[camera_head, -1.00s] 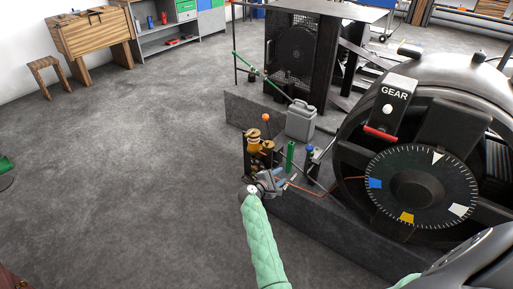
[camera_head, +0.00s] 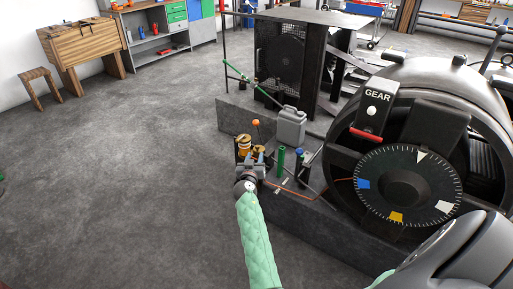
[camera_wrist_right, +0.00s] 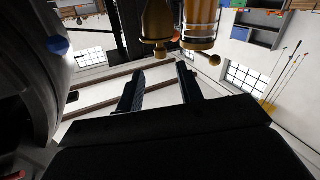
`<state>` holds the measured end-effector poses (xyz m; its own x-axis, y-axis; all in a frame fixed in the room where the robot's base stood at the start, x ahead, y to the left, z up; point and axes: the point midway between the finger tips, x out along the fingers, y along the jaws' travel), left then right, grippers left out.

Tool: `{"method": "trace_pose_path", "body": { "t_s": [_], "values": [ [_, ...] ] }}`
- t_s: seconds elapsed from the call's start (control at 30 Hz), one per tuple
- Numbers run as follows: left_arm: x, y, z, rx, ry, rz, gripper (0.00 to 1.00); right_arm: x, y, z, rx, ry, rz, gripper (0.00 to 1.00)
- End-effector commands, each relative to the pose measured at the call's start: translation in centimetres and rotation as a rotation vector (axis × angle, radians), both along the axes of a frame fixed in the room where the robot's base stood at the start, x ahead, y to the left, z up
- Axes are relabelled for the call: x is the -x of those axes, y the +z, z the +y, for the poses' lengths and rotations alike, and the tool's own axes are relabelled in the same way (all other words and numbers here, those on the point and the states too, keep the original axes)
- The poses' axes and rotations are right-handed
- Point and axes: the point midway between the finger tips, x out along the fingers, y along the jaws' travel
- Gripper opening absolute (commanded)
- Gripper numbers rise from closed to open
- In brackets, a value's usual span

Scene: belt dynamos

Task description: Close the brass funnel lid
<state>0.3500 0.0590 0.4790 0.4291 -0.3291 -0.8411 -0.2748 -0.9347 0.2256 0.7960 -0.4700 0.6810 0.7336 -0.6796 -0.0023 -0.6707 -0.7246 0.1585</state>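The brass fittings (camera_head: 244,143) stand on a dark stand at the left end of the machine's plinth. In the right wrist view, a brass funnel-like body (camera_wrist_right: 157,22) and a brass-and-glass cylinder (camera_wrist_right: 199,30) show at the top edge, cut off by the frame. I cannot tell which part is the lid or how far it is open. My right gripper (camera_head: 258,158) is just in front of the fittings and hides part of them. Its two fingers (camera_wrist_right: 161,88) are apart with nothing between them. My left gripper is not in view.
A grey jerrycan (camera_head: 291,126), a green cylinder (camera_head: 281,161) and a blue-topped bottle (camera_head: 301,160) stand close on the right. An orange ball (camera_head: 256,122) on a rod rises behind the fittings. The large dial machine (camera_head: 405,185) fills the right. The floor on the left is clear.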

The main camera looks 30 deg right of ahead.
Motion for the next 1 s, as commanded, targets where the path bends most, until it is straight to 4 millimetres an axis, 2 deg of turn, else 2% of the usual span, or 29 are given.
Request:
{"method": "trace_pose_path", "body": {
  "t_s": [0.27, 0.7, 1.0],
  "values": [
    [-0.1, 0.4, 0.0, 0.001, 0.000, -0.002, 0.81, -0.3, 0.1, -0.1, -0.115, 0.005, -0.110, 0.37],
    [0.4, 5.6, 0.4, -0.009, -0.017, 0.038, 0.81, -4.4, 0.2, -3.9, -0.115, 0.005, -0.110, 0.37],
    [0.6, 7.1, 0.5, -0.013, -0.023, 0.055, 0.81, -5.8, 0.0, -5.2, -0.115, 0.005, -0.108, 0.37]
  ]
}}
